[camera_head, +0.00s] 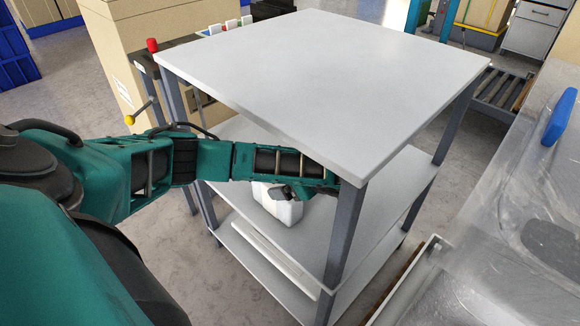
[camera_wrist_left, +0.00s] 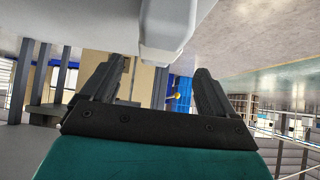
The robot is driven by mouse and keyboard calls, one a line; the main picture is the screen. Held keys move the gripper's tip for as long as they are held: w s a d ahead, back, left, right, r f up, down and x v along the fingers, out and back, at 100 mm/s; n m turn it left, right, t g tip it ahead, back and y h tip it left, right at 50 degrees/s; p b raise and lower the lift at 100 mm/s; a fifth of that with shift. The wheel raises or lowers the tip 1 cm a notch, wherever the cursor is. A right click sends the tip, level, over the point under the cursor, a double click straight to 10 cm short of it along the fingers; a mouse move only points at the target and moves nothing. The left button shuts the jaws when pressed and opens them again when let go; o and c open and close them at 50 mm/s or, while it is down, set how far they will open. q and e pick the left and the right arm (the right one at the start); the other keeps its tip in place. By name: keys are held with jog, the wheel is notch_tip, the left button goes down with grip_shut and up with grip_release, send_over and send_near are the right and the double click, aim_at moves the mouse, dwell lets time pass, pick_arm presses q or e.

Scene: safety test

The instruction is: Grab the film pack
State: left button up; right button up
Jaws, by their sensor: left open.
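A white, block-shaped pack (camera_head: 278,208), which looks like the film pack, sits on the middle shelf (camera_head: 325,225) of a grey-legged table, below the tabletop. My left arm reaches in from the left under the tabletop, and its wrist end is just above the pack, covering its top. The fingers are not clear in the head view. In the left wrist view my left gripper (camera_wrist_left: 160,70) is open with nothing between its fingers. A pale block (camera_wrist_left: 166,30), apparently the same pack, shows beyond the fingertips at the top. Contact cannot be told. My right gripper is not in view.
The white tabletop (camera_head: 330,75) hangs close over my wrist, and a table leg (camera_head: 345,235) stands just right of it. A tan machine (camera_head: 135,55) with a red knob is behind left. A clear-covered unit (camera_head: 500,240) stands at right. Floor at left is open.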

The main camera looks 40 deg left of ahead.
pick_arm(q)
jog(key=shift+a+f, duration=0.25)
jog(key=shift+f, duration=0.1)
jog(key=b+x, duration=0.2)
jog(key=x, duration=0.3)
jog(key=shift+w+a+f, duration=0.1)
jog(key=shift+a+f, duration=0.05)
jog(key=shift+a, duration=0.1)
jog(key=shift+a+f+b, duration=0.3)
jog(key=shift+a, duration=0.15)
jog(key=shift+w, duration=0.1)
jog(key=shift+c, duration=0.4)
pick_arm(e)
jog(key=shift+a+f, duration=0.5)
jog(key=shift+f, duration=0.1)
pick_arm(q)
jog(key=shift+r, duration=0.1)
jog(key=c, duration=1.2)
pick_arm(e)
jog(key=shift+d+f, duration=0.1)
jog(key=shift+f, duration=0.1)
